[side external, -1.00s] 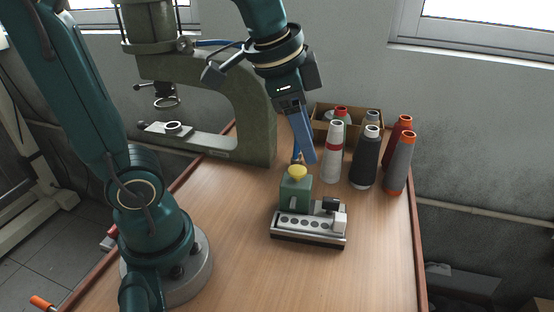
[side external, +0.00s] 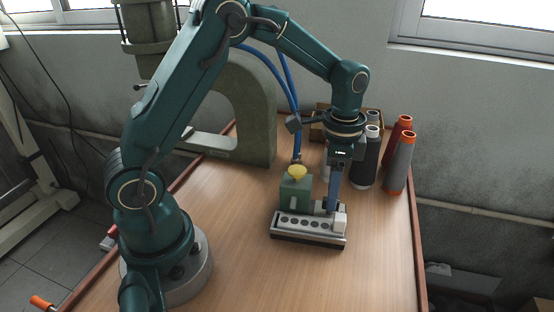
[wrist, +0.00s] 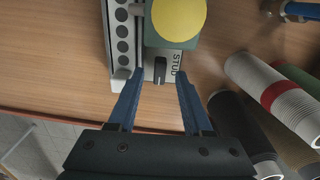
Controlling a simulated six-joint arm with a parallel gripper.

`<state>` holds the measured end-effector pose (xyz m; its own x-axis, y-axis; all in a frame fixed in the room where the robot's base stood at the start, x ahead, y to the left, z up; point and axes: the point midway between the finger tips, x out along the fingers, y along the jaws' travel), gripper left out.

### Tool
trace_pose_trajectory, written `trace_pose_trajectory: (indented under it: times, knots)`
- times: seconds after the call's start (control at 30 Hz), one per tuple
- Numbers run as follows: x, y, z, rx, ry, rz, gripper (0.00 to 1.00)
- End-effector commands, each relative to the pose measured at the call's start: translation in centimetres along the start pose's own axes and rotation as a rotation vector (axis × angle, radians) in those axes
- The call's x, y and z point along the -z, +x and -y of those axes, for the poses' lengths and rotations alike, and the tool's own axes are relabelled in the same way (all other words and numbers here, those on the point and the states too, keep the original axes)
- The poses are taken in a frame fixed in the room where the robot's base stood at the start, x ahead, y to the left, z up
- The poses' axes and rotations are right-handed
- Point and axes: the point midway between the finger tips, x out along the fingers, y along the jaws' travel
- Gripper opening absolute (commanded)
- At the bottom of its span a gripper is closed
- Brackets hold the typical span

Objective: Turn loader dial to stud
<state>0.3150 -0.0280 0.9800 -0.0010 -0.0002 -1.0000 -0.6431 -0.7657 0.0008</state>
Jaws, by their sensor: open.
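The loader (side external: 268,236) is a low block on the table with a row of dark holes, a green box (side external: 294,192) and a yellow cap (side external: 297,171). In the wrist view the black dial (wrist: 160,70) is a short upright bar on a pale plate, with the word STUD (wrist: 177,68) printed to its right. Which way its pointer faces is unclear. My gripper (wrist: 157,76) is open, its blue fingers on either side of the dial with gaps showing. In the side view my gripper (side external: 332,208) points down at the loader's right end, partly hiding the dial.
A white block (wrist: 121,80) on the loader is close to the left fingertip. Thread cones (side external: 399,160) and a box stand behind to the right. A green press frame (side external: 262,110) stands at the back left. The table front is clear.

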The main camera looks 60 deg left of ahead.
Motion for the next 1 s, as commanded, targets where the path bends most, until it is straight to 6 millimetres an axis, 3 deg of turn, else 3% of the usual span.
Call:
trace_pose_trajectory:
  times: [0.17,0.43,0.47,0.5,0.6,1.0]
  knots:
    - [0.0,1.5,0.0,-0.001,0.000,0.001,0.50]
    - [0.0,1.7,0.0,0.001,0.000,-0.001,0.50]
    - [0.0,1.7,0.0,0.001,0.000,-0.001,0.46]
    - [0.0,1.7,0.0,0.001,0.000,-0.001,0.31]
    - [0.0,1.7,0.0,0.001,0.000,-0.001,0.00]
    - [0.0,1.7,0.0,0.001,-0.042,-0.001,0.00]
